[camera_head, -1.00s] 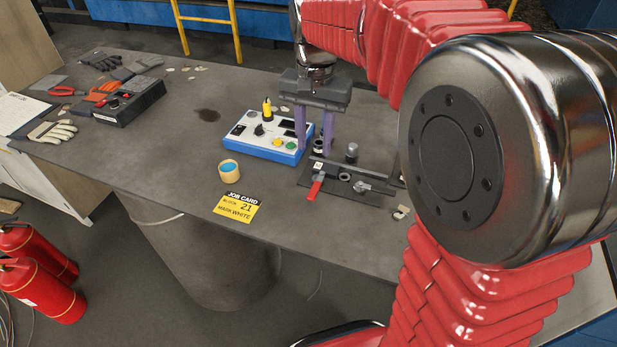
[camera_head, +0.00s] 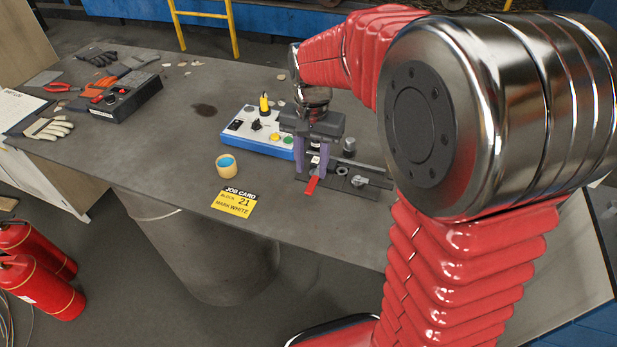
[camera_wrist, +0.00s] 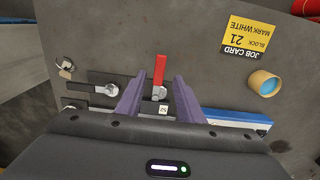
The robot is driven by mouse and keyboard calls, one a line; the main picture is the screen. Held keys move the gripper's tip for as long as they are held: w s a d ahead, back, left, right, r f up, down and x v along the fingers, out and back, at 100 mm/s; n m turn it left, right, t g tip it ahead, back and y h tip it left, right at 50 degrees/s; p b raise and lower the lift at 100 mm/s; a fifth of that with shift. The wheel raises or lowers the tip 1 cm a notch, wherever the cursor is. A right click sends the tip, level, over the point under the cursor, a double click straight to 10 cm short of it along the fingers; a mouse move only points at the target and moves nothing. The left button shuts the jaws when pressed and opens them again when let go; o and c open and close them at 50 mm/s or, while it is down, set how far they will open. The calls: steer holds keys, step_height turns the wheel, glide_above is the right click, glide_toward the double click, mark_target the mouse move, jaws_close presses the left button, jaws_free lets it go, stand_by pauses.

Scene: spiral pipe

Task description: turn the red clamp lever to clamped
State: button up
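The red clamp lever (camera_head: 311,185) sits on a dark fixture plate (camera_head: 345,190) near the front of the bench. It points toward the front edge. In the wrist view the red lever (camera_wrist: 159,69) extends upward in the picture from a round metal pivot, between the two purple fingers. My gripper (camera_head: 311,172) is open, fingers pointing down, one finger on each side of the lever's pivot end. My gripper (camera_wrist: 157,97) shows a clear gap on both sides of the lever. Whether the fingertips touch the plate cannot be told.
A second, metal-and-black lever (camera_wrist: 100,89) lies beside the red one. A blue-and-white control box (camera_head: 262,134) stands close behind the gripper. A cup with blue contents (camera_head: 227,166) and a yellow job card (camera_head: 234,203) lie to the left. A grey cylinder (camera_head: 349,146) stands behind the plate.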

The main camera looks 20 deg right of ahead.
mark_target(311, 185)
steer(key=shift+f, duration=2.4)
steer(key=shift+c, duration=0.4)
jaws_close()
